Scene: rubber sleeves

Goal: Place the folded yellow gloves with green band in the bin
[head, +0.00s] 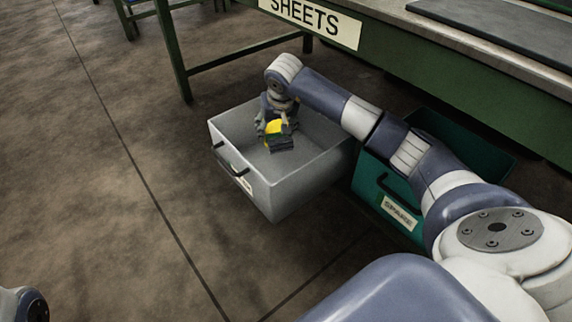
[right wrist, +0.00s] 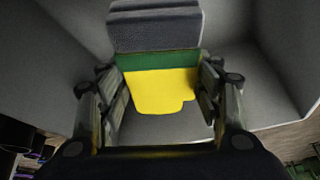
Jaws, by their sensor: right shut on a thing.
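The folded yellow gloves (head: 276,127) with the green band are between the fingers of my right gripper (head: 272,124), which is shut on them. In the right wrist view the yellow part (right wrist: 158,92) and the green band (right wrist: 160,60) show between the two fingers, with a grey block-like part (right wrist: 155,28) beyond the band. The gloves are within the outline of the open grey bin (head: 245,186), with its walls around them. I cannot tell whether they touch its floor. My left gripper is not in view.
A green bin labelled SPARE (head: 365,185) stands to the right of the grey bin, partly behind my right arm. A green-framed table with a SHEETS sign (head: 312,20) is above and behind. The floor to the left is clear.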

